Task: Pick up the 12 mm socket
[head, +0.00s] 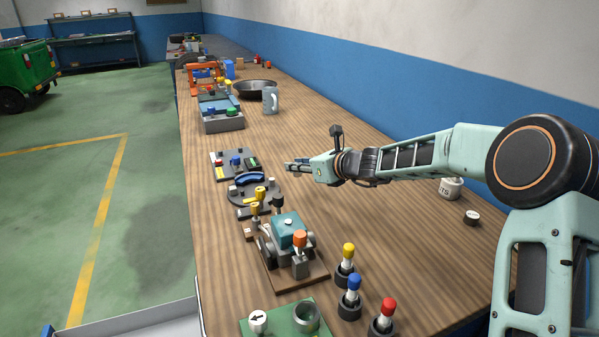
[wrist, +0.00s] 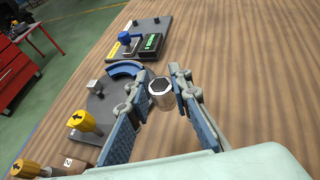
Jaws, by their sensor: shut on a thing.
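A small silver socket with a dark hexagonal opening (wrist: 161,96) is between the fingers of my gripper (wrist: 163,80) in the wrist view. The fingers are shut on its sides and the opening faces the camera. No size marking on it is readable. In the head view my gripper (head: 289,166) reaches left over the wooden bench (head: 345,225), and the socket is too small to make out there. How far it is above the bench is unclear.
Left of my gripper are a dark round base (wrist: 101,108) with a blue curved piece and a grey board (wrist: 138,42) with a blue knob and green display. Yellow-topped posts (wrist: 84,118) stand nearby. A teal device (head: 288,232) is nearer. Bare bench lies to the right.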

